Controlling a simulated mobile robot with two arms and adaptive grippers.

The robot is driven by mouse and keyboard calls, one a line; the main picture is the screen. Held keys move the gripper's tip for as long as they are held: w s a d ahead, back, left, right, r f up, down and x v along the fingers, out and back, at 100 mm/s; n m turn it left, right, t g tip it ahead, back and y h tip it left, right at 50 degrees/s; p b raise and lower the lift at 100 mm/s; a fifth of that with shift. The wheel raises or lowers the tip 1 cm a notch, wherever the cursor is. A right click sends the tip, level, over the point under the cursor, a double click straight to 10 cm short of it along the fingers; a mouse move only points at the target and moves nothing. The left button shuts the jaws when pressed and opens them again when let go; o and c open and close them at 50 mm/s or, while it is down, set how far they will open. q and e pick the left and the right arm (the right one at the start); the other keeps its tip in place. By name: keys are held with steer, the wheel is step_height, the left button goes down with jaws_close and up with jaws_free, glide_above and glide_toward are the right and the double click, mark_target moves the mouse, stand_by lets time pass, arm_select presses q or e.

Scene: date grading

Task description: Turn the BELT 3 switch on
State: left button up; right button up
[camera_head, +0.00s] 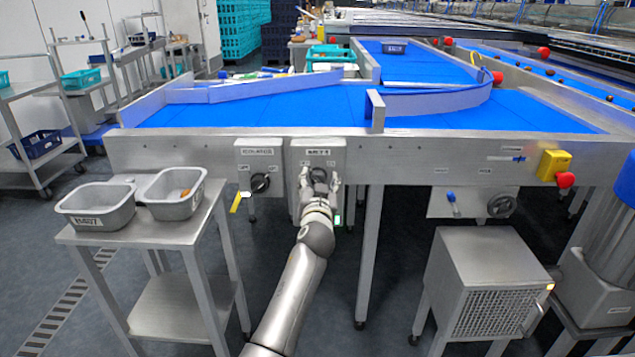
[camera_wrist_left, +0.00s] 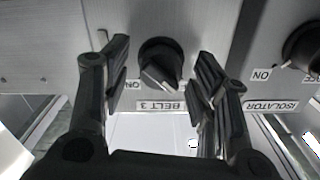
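The BELT 3 switch is a dark round knob (camera_wrist_left: 160,60) on a grey switch box (camera_head: 327,150) under the front edge of the belt table. In the left wrist view its BELT 3 label (camera_wrist_left: 162,106) appears upside down, with small position labels on either side, one partly hidden by a finger. The knob's ridge looks slanted; I cannot tell its exact setting. My left gripper (camera_head: 319,182) is in front of this box. Its two dark fingers (camera_wrist_left: 161,66) are open, one on each side of the knob, with visible gaps. My right gripper is not in view.
The ISOLATOR knob (camera_head: 260,183) is on the neighbouring box, with a yellow tag (camera_head: 236,202) hanging nearby. Two grey bins (camera_head: 97,222) stand on a steel side table at left. A yellow box with a red button (camera_head: 565,180) is at right.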

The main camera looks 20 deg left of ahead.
arm_select(q)
steer(key=c, duration=0.9)
steer(key=shift+c, duration=0.2)
